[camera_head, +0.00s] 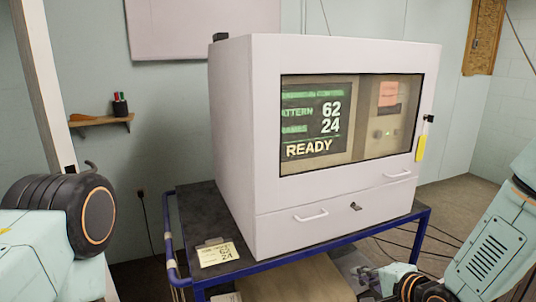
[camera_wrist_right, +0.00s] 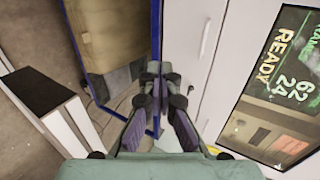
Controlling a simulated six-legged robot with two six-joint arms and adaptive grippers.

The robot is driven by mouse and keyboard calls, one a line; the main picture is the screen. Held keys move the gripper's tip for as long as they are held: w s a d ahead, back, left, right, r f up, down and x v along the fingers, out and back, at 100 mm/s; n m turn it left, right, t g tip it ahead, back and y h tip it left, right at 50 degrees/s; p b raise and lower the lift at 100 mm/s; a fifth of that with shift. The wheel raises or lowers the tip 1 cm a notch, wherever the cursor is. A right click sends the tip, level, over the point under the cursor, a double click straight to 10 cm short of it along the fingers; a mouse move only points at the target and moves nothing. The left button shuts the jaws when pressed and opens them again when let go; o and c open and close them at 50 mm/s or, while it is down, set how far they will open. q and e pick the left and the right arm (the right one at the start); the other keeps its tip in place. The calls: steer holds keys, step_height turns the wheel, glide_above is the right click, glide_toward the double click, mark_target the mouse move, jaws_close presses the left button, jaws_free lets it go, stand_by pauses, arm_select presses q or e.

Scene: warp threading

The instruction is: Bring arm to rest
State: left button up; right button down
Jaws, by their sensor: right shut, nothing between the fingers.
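My right arm (camera_head: 490,250) comes in from the lower right, pale green with dark joints. Its gripper (camera_head: 368,273) is low in front of the blue cart, near the cabinet's lower right corner. In the right wrist view the fingers of the right gripper (camera_wrist_right: 156,72) are together and empty. My left arm (camera_head: 60,240) shows only as a link and a round dark joint at the lower left; its gripper is out of the picture.
A white cabinet (camera_head: 235,150) with a screen (camera_head: 315,120) reading "READY", "62" and "24" stands on a blue-framed cart (camera_head: 330,247). A note card (camera_head: 218,252) lies on the cart's left front corner. A small shelf (camera_head: 105,122) is on the wall. Cables run on the floor.

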steer(key=s+f+n+g+h, duration=0.1)
steer(key=s+f+n+g, duration=0.2)
steer(key=s, duration=0.9)
steer(key=s+d+f+n+g+h, duration=0.1)
steer(key=s+f+n+g, duration=0.3)
steer(key=s+f, duration=0.6)
steer(key=s+f+n+g+h, duration=0.2)
steer(key=s+f+n+g, duration=0.2)
steer(key=s, duration=1.1)
step_height(320, 180, down, 3)
steer(key=shift+s+d+r+n, duration=0.15)
steer(key=shift+d+n, duration=0.25)
steer(key=shift+n, duration=0.7)
